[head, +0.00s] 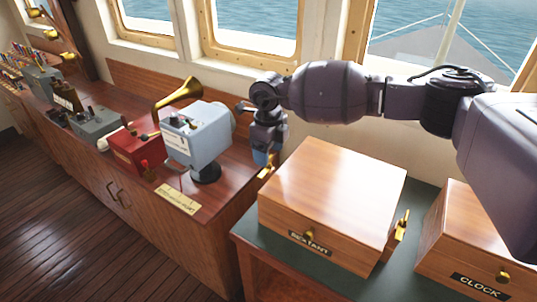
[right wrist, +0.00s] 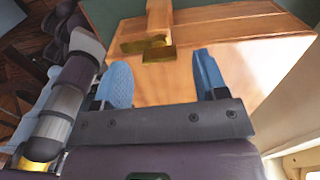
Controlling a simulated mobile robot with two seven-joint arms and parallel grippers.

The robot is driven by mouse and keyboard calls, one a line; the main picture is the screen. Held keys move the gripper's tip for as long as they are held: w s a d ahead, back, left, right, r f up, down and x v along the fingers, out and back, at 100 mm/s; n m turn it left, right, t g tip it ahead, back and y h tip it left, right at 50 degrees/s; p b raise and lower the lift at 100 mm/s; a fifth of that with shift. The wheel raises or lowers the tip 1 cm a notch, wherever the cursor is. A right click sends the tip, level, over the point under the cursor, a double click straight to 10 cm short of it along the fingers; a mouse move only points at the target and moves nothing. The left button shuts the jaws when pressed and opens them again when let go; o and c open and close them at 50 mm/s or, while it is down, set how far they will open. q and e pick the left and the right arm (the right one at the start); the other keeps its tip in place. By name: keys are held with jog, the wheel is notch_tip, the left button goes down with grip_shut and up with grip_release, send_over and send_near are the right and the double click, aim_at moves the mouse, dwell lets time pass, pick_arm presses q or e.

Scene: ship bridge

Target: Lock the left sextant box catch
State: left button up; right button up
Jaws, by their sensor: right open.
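The sextant box (head: 330,195) is a closed wooden box with a "SEXTANT" plate and a brass knob on its front. Its left catch (head: 267,166) is brass and partly hidden by the box and my gripper. In the right wrist view the brass catch (right wrist: 148,47) lies ahead of the fingers, against the wood; whether it is fastened I cannot tell. The right catch (head: 401,226) sticks out from the box's right side. My right gripper (head: 264,156) is beside the box's left side; its blue fingers (right wrist: 163,80) are apart and empty. My left gripper is not in view.
The box stands on a green-topped stand (head: 250,238). A clock box (head: 470,245) stands close on its right. A wooden console (head: 215,208) with a grey-blue instrument (head: 205,135), a brass horn (head: 180,92) and a red box (head: 135,150) is on the left. Windows line the back.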

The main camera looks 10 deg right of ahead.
jog(key=shift+f, duration=1.15)
jog(key=shift+c, duration=0.3)
jog(key=c, duration=0.9)
jog(key=shift+o, duration=0.2)
